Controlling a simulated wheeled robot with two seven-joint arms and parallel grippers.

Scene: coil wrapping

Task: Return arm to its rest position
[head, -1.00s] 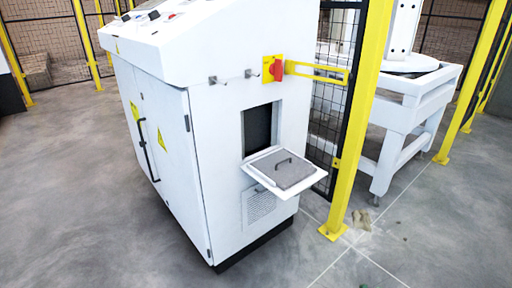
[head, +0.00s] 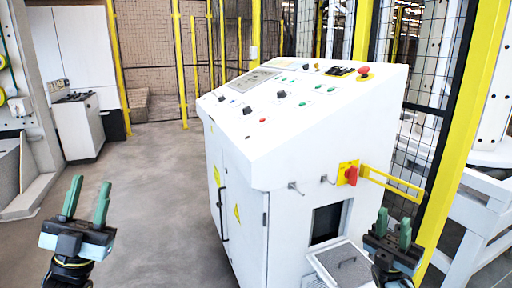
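My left gripper (head: 86,203) is in the lower left of the head view, pointing up, with its two green fingers apart and nothing between them. It is over the bare floor, well clear of the cabinet. My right gripper (head: 394,227) is at the lower right, in front of the shelf side of the white control cabinet (head: 244,190). Its green fingers are apart and I see nothing held between them. The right arm below the gripper hides part of the cabinet's fold-out shelf (head: 342,262).
The cabinet carries a sloped button panel (head: 275,90) and a red switch with a yellow bar (head: 351,175). A yellow fence post (head: 462,120) and a white frame (head: 480,205) stand at right. Grey floor (head: 155,190) lies open between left gripper and cabinet.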

